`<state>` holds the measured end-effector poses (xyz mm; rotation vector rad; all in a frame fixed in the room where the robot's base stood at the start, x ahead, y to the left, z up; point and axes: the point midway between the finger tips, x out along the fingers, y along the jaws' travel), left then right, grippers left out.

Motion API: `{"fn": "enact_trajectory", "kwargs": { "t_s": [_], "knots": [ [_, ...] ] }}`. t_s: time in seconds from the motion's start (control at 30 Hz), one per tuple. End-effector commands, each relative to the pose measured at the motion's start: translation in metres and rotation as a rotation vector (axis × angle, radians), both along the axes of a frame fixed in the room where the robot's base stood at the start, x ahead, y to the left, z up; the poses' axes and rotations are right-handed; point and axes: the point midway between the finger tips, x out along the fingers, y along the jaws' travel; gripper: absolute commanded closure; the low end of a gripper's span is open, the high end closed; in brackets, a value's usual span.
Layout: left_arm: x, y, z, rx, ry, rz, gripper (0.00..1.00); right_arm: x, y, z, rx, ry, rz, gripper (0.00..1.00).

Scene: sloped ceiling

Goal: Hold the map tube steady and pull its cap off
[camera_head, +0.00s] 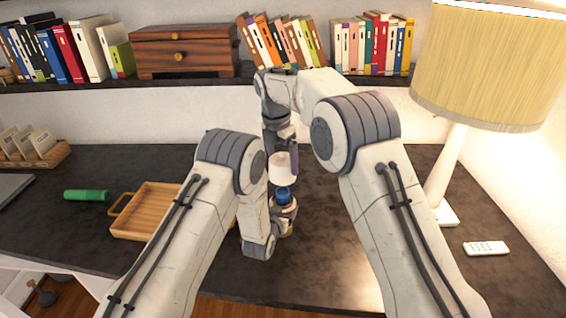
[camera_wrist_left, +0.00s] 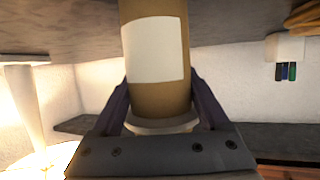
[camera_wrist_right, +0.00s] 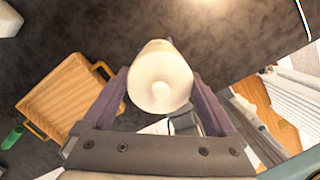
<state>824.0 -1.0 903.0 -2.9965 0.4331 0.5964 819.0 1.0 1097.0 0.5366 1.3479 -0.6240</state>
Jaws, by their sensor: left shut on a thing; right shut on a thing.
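The map tube (camera_wrist_left: 157,98) is brown with a white label and a pale collar at its upper end. A blue neck (camera_head: 283,196) shows at the tube's top. The white cap (camera_head: 283,170) is above the blue neck and appears clear of it. My right gripper (camera_head: 281,150) is shut on the cap; the right wrist view shows the cap (camera_wrist_right: 160,80) between both fingers.
A wooden tray (camera_head: 150,205) and a green cylinder (camera_head: 86,195) lie to the left. A lamp (camera_head: 447,170) and a white remote (camera_head: 486,248) are at the right. A shelf with books (camera_head: 95,48) and a drawer box (camera_head: 183,52) runs above. The desk between tube and lamp is clear.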

Motion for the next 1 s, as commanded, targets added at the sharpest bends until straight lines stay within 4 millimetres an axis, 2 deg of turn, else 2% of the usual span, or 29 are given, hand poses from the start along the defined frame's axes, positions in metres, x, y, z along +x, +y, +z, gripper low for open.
{"fn": "enact_trajectory", "kwargs": {
  "t_s": [1.0],
  "knots": [
    [0.000, 0.000, 0.000, 0.000, -0.001, 0.000, 0.79, 0.000, 0.000, 0.056, 0.000, -0.001, 0.000, 0.60]
  ]
}}
